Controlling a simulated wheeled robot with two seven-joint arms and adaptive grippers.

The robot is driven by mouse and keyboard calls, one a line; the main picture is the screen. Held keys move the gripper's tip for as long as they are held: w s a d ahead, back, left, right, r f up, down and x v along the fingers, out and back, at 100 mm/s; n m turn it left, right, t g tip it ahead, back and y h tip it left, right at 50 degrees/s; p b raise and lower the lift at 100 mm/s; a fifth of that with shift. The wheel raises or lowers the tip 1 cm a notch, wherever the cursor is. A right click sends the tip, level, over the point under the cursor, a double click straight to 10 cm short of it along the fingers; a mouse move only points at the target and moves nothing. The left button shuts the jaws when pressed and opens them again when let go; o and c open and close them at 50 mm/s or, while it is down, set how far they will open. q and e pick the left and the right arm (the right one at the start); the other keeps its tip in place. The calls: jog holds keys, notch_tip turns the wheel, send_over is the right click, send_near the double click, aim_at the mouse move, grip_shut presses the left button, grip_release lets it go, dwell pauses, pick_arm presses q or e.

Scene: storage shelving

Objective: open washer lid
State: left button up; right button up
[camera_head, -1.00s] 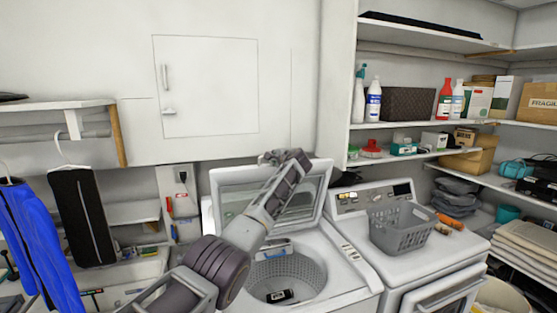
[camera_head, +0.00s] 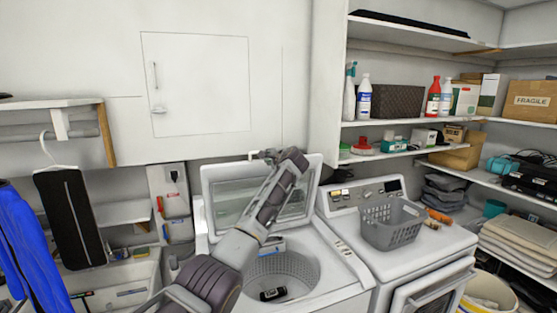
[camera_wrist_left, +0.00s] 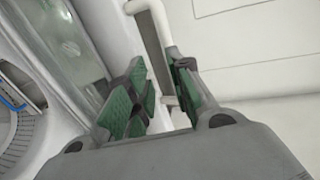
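The white washer (camera_head: 340,285) stands at lower middle in the head view, its drum exposed. Its lid (camera_head: 212,195), with a see-through pane, stands raised and tilted back against the wall side. My left arm crosses in front of the lid, and my left gripper (camera_head: 268,156) is at the lid's top edge. In the left wrist view the gripper (camera_wrist_left: 160,88) has its green-padded fingers apart, with a gap between them. The lid (camera_wrist_left: 105,35) lies left of the fingers there; I cannot tell if they touch it. My right gripper is out of view.
A dryer (camera_head: 445,255) with a grey basket (camera_head: 385,230) on it stands right of the washer. A dark object (camera_head: 273,294) lies in the drum. Shelves with bottles and boxes are at right.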

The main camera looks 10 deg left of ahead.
pick_arm(q)
jog(key=v, duration=0.8)
jog(key=shift+s, duration=0.15)
dwell(0.4)
jog(key=shift+d, duration=0.1)
jog(key=shift+c, duration=0.5)
